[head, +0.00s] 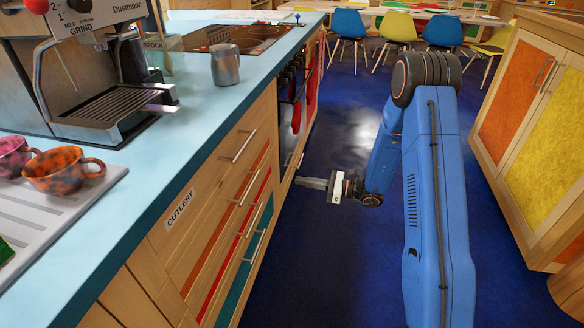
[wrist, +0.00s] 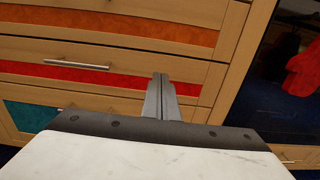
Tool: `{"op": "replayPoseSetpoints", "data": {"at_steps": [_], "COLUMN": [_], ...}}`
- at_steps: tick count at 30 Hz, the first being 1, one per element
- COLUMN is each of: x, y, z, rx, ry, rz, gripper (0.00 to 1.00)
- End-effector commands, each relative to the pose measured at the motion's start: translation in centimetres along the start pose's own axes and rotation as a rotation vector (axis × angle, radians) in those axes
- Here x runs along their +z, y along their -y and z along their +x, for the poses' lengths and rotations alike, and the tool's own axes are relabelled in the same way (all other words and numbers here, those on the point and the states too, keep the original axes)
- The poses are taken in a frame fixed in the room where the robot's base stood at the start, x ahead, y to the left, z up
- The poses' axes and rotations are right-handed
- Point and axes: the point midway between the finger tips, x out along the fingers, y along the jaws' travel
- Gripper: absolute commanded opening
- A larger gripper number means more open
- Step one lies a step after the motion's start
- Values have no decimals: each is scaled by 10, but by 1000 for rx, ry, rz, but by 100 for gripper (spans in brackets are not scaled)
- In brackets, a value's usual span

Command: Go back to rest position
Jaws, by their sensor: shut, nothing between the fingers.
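My gripper (head: 312,184) shows in the head view at the end of my blue arm, in front of the wooden drawers. Its fingers point left toward the drawer fronts, a little to the right of the handles. In the wrist view my gripper (wrist: 161,80) has its two grey fingers together with nothing between them. Behind them are drawer fronts with an orange panel (wrist: 120,30), a red panel (wrist: 60,72) and a teal panel (wrist: 30,115). The drawers look closed. I cannot tell how far the fingertips are from them.
The blue countertop (head: 185,140) holds a coffee machine (head: 90,75), a metal jug (head: 225,65) and an orange spotted cup (head: 62,170) on a tray. A cabinet (head: 530,110) stands at the right. Chairs (head: 348,25) stand at the back. Blue floor (head: 340,110) lies clear between.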

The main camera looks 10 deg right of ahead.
Motion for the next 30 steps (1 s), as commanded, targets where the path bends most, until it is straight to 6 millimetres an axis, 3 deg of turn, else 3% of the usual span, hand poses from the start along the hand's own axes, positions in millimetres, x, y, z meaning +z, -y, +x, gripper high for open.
{"op": "replayPoseSetpoints", "data": {"at_steps": [5,8,21,30], "x": [4,17,105,144], "y": [-3,-13,-110,-177], "z": [-1,0,-10,-37], "rx": [10,42,335,522], "ry": [-3,-15,-160,-287], "rz": [-8,-37,-321,-544], "gripper": [0,0,0,0]}}
